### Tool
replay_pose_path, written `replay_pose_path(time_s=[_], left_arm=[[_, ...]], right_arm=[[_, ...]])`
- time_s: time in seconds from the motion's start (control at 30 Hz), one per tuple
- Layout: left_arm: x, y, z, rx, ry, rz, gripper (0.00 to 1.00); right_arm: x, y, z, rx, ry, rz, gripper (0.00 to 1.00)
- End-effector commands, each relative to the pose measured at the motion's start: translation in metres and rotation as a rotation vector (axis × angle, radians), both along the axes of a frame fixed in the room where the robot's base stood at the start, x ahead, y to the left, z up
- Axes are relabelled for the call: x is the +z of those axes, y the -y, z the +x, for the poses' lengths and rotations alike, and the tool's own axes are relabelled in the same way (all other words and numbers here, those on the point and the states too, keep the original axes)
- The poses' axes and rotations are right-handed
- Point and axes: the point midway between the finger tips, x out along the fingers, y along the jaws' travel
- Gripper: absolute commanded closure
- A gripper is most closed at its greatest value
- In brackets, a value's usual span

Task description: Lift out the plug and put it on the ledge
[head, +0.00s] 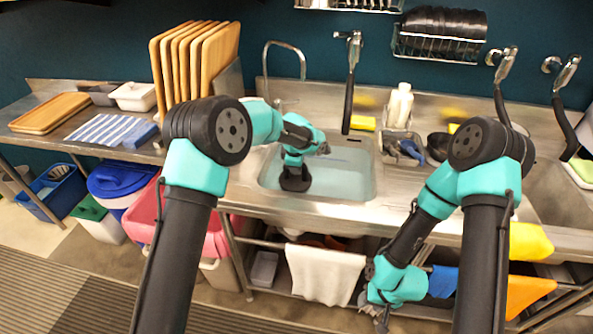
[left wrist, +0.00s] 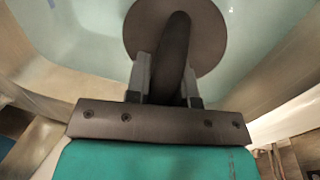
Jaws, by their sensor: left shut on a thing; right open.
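The plug (left wrist: 205,45) is a dark brown disc with a thick upright loop handle, seen at the top middle of the left wrist view. My left gripper (left wrist: 167,75) is shut on the handle, one finger on each side. I cannot tell whether the plug touches the basin floor. The steel ledge (head: 330,209) runs along the sink's front. My right gripper (head: 379,312) is open, hanging low in front of the counter, away from the sink.
A tap (head: 285,45) and a hanging spray hose (head: 350,85) stand behind the sink. A caddy with a white bottle (head: 400,104) is to its right. Wooden boards (head: 195,65) stand on the left. The right half of the basin is clear.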

Motion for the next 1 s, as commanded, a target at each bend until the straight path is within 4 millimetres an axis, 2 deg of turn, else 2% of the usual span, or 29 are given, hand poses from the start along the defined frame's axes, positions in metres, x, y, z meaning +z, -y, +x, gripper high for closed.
replay_pose_path(time_s=[0.7,1.0], left_arm=[[0.044,0.0,0.0,0.001,0.0,0.0,1.0],[0.046,0.0,0.0,0.001,0.0,0.0,1.0]], right_arm=[[0.0,0.0,0.0,0.0,0.0,0.0,0.57],[0.0,0.0,0.0,0.0,0.0,0.0,0.57]])
